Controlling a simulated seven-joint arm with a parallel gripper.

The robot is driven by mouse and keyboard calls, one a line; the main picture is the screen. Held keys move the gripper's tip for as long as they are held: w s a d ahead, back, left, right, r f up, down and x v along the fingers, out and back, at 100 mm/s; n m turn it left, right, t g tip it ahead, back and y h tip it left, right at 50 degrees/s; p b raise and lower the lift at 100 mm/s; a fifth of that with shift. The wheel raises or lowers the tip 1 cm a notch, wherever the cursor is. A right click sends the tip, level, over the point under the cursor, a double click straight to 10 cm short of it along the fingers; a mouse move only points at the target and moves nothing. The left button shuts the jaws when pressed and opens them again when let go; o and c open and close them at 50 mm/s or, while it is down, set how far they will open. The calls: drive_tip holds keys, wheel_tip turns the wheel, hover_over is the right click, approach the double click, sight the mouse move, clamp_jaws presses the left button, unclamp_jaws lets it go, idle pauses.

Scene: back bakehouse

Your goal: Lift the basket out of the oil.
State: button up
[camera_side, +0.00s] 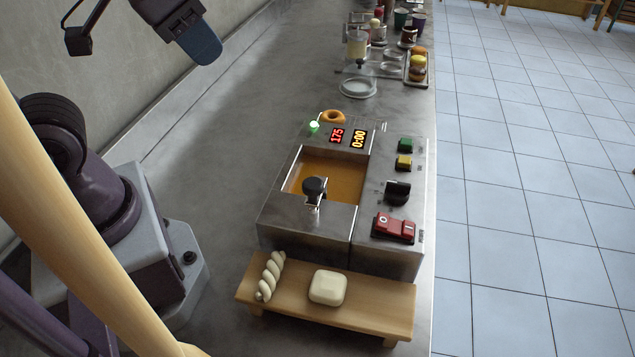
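The fryer (300,222) is a steel box on the counter with orange-brown oil (338,175) in its well. The basket's black-knobbed handle (314,187) stands at the front edge of the well. The basket's body is not visible; I cannot make out its mesh or contents under the oil. My gripper (203,44) shows partly at the top left, with a rounded blue tip, high above the counter and well apart from the handle. Its upper part is cut off by the frame, so whether it is open is unclear.
The fryer's displays (347,137) read 175 and 0:00; a green lamp (313,127) glows. Buttons, a knob and a red switch (394,227) line its right side. A wooden board (385,304) in front holds a twist and a pale square piece. A doughnut (332,117) lies behind.

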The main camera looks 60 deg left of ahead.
drive_tip(key=o, duration=0.7)
drive_tip(key=shift+w+d+f+m+g, duration=0.4)
drive_tip(key=shift+w+d+f+g, duration=0.2)
drive_tip(key=shift+f, duration=0.2)
drive_tip(key=w+d+f+m+g, duration=0.1)
drive_tip(key=w+d+m, duration=0.2)
drive_tip(key=shift+f+g, duration=0.4)
drive_tip(key=m+g, duration=0.3)
drive_tip(key=m, duration=1.1)
hover_over(313, 183)
wheel_tip(313, 183, down, 2)
wheel_tip(313, 183, down, 13)
drive_tip(key=shift+f, duration=0.15)
